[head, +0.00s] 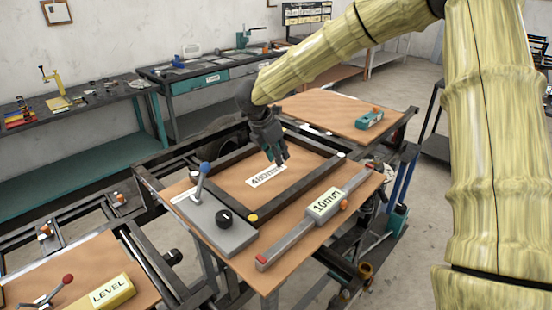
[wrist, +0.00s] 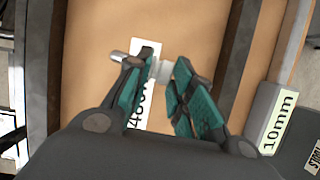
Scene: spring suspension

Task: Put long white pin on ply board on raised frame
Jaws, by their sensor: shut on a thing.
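The long white pin (wrist: 165,72) shows between my gripper's (wrist: 165,85) teal-padded fingers. My gripper also shows in the head view (head: 278,160), pointing down over the inside of the dark raised frame (head: 300,190); the pin cannot be made out there. The ply board (head: 305,158) lies inside the frame and carries a white label reading 480mm (head: 267,176). In the wrist view the label lies under the fingers. I cannot tell whether the pin touches the board.
A grey bar with a 10mm label (head: 325,203) lies along the right of the frame. A grey plate with a blue-knobbed lever (head: 203,180) and black knob (head: 223,216) stands at its front left. Another ply board with a teal block (head: 369,120) lies behind.

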